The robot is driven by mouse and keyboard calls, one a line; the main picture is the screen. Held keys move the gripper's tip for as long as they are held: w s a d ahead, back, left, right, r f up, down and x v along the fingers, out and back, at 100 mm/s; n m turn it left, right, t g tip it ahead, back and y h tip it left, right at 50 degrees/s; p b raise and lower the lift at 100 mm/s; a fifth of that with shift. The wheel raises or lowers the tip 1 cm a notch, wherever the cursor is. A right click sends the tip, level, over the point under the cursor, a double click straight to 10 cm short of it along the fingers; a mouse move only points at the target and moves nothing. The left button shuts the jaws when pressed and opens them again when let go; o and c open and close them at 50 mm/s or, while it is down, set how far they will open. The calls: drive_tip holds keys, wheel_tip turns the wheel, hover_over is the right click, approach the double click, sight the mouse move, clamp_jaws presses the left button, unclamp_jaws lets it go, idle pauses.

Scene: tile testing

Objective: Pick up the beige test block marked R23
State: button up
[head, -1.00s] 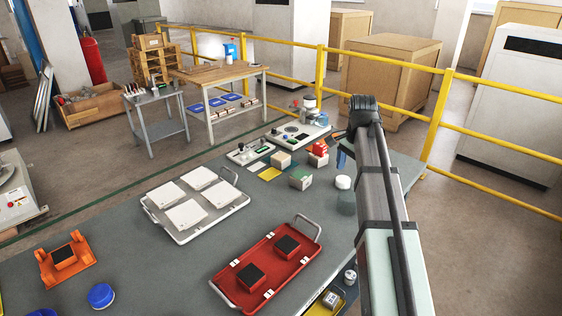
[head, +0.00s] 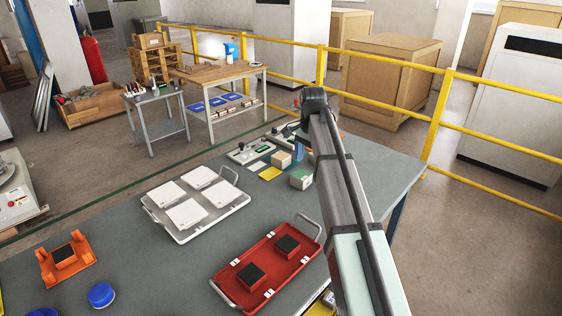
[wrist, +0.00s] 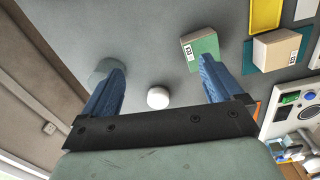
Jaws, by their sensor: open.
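In the head view the beige block (head: 281,159) stands at the back of the table, left of my arm. A green block (wrist: 200,49) with a similar label is nearer my gripper; it also shows in the head view (head: 301,177). My gripper (wrist: 160,66) is open and empty, its blue fingers apart, with the beige block beyond the right finger. In the head view my arm partly hides it.
A round white lid (wrist: 157,97) shows between the fingers, and a clear round item (wrist: 105,69) by the left finger. A yellow plate (wrist: 264,14) lies beside the beige block. A white tray (head: 234,207) and red tray (head: 222,285) occupy the front.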

drive_tip(key=w+a+n, duration=0.3)
drive_tip(key=w+a, duration=0.4)
drive_tip(key=w, duration=0.4)
wheel_tip(320, 180, up, 2)
drive_tip(key=n, duration=1.7)
hover_over(281, 155)
drive_tip(key=f, duration=0.8)
drive_tip(key=shift+a+f, duration=0.2)
drive_tip(key=shift+a, duration=0.15)
drive_tip(key=shift+s+d+f, duration=0.1)
drive_tip(key=shift+d+f, duration=0.1)
drive_tip(key=shift+f, duration=1.15)
drive_tip(key=shift+s+d+f, duration=0.1)
drive_tip(key=shift+d+f, duration=0.05)
drive_tip(key=shift+f, duration=1.15)
drive_tip(key=shift+c, duration=0.3)
drive_tip(key=c, duration=1.3)
drive_tip(key=shift+r, duration=0.1)
